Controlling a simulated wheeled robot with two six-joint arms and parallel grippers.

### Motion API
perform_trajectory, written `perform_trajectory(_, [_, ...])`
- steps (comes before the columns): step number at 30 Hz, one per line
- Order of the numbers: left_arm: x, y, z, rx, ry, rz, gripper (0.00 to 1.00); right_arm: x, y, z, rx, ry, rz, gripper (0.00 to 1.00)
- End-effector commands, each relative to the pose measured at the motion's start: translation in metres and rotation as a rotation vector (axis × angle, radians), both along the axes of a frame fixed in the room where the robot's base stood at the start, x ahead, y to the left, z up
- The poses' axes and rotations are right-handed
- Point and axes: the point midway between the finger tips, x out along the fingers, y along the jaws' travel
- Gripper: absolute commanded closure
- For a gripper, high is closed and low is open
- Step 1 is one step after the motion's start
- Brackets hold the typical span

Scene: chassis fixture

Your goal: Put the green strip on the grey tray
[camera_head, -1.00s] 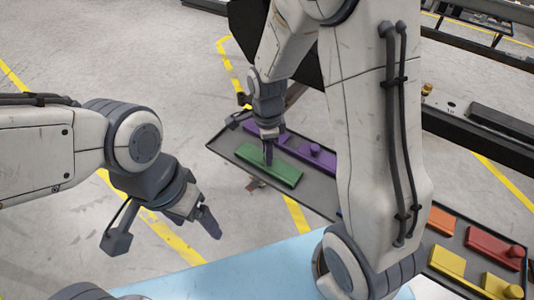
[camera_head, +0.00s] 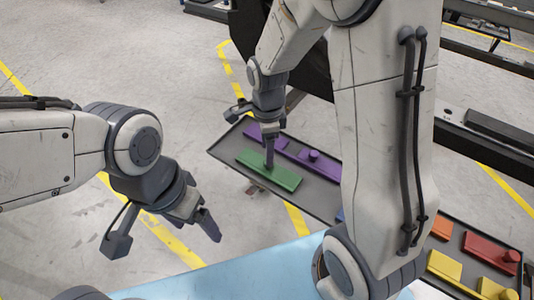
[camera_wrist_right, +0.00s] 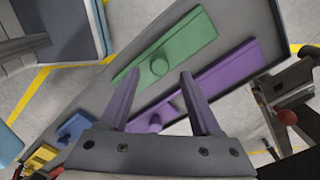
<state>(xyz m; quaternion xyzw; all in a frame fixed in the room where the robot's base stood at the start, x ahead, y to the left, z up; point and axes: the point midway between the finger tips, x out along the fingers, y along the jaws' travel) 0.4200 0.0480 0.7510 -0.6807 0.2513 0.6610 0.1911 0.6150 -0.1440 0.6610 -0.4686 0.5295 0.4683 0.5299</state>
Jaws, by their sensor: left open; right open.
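The green strip (camera_head: 272,174) lies flat on the dark grey tray (camera_head: 225,146), near its front-left edge, in the head view. In the right wrist view the green strip (camera_wrist_right: 177,50) shows a round knob, beyond my fingertips. My right gripper (camera_head: 269,165) is over the strip in the head view. In the right wrist view my right gripper (camera_wrist_right: 160,82) is open with nothing between its fingers, and its fingertips point towards the strip. I cannot tell whether they touch it. My left gripper (camera_head: 212,228) hangs open and empty over the floor to the left.
Purple strips (camera_head: 313,162) with knobs lie beside the green strip on the same tray. Red (camera_head: 492,248), orange and yellow pieces lie on the tray at the right. A light blue surface (camera_head: 230,274) is in front. My right arm hides the tray's middle.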

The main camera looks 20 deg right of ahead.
Motion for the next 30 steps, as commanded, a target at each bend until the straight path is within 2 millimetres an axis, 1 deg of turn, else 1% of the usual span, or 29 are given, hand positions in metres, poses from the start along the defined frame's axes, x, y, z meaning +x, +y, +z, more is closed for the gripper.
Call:
perform_trajectory(1, [0.0, 0.0, 0.009, 0.0, 0.0, 0.0, 0.18, 0.001, 0.0, 0.018, 0.0, -0.005, 0.0, 0.35])
perform_trajectory(6, [0.0, 0.0, 0.02, 0.0, 0.0, 0.0, 0.18, 0.001, 0.0, 0.052, 0.001, -0.003, 0.0, 0.35])
perform_trajectory(10, [0.0, 0.0, 0.026, 0.0, 0.0, 0.0, 0.18, 0.001, 0.0, 0.07, 0.001, -0.002, 0.0, 0.35])
perform_trajectory(14, [0.0, 0.0, 0.028, 0.0, 0.0, 0.0, 0.18, 0.0, 0.001, 0.079, 0.001, -0.001, 0.009, 0.35])
perform_trajectory(17, [0.0, 0.0, 0.028, 0.0, 0.0, 0.0, 0.18, -0.008, 0.009, 0.085, 0.004, -0.003, 0.102, 0.35])
perform_trajectory(20, [0.0, 0.0, 0.027, 0.0, 0.0, 0.0, 0.18, -0.027, 0.028, 0.092, 0.011, -0.009, 0.34, 0.35])
perform_trajectory(23, [0.0, 0.0, 0.027, 0.0, 0.0, 0.0, 0.18, -0.056, 0.051, 0.102, 0.019, -0.022, 0.7, 0.35])
perform_trajectory(24, [0.0, 0.0, 0.027, 0.0, 0.0, 0.0, 0.18, -0.07, 0.06, 0.106, 0.023, -0.028, 0.862, 0.35])
perform_trajectory(26, [0.0, 0.0, 0.027, 0.0, 0.0, 0.0, 0.18, -0.091, 0.071, 0.111, 0.029, -0.038, 1.103, 0.35])
perform_trajectory(27, [0.0, 0.0, 0.027, 0.0, 0.0, 0.0, 0.18, -0.105, 0.078, 0.113, 0.032, -0.045, 1.263, 0.35])
perform_trajectory(29, [0.0, 0.0, 0.027, 0.0, 0.0, 0.0, 0.18, -0.125, 0.085, 0.116, 0.035, -0.056, 1.494, 0.35])
perform_trajectory(30, [0.0, 0.0, 0.027, 0.0, 0.0, 0.0, 0.18, -0.138, 0.088, 0.117, 0.037, -0.063, 1.637, 0.35])
